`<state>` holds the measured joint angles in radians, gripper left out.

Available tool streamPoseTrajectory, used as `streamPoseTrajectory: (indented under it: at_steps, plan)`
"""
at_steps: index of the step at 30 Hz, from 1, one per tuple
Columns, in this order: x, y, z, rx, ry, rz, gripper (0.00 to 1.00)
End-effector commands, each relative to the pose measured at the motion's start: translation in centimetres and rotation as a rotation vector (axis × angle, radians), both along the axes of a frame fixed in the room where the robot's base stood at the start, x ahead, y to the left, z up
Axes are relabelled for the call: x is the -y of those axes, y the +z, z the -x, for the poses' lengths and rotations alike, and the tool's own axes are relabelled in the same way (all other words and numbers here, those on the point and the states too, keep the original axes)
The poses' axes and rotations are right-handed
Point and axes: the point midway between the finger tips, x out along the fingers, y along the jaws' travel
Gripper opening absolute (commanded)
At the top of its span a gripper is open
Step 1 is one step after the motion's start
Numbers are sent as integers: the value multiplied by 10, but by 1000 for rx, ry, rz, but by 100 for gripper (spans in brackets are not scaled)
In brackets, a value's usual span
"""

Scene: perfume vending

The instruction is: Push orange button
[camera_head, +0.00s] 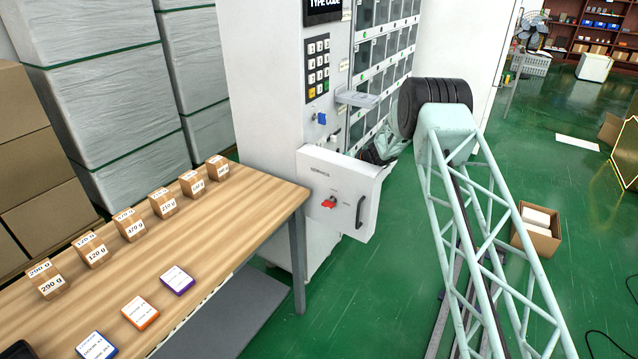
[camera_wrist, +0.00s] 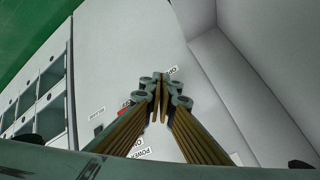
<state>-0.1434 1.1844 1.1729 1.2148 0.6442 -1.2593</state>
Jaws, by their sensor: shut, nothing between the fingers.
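A black keypad (camera_head: 317,68) with pale keys is on the front of the white vending machine (camera_head: 262,90). A small orange-yellow key (camera_head: 312,93) sits at its bottom left, beside a green one. The keypad does not show in the wrist view. My gripper is shut and empty; its fingers meet in the wrist view (camera_wrist: 160,84) in front of a pale panel with OFF and POWER ON labels. In the head view my gripper is low beside the machine, right of the service door, and partly hidden. It is lower than the keypad and apart from it.
The service door (camera_head: 340,190) stands out from the machine, with a red switch (camera_head: 329,203) and a dark handle. A wooden table (camera_head: 235,205) with small boxes and cards is at left.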

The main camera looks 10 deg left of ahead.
Motion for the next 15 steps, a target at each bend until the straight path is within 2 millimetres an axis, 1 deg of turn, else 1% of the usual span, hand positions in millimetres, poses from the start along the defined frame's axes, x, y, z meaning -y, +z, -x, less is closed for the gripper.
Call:
streamPoseTrajectory:
  at_steps: [15]
  plan:
    - [-7,-1,-3,1,1,0,0]
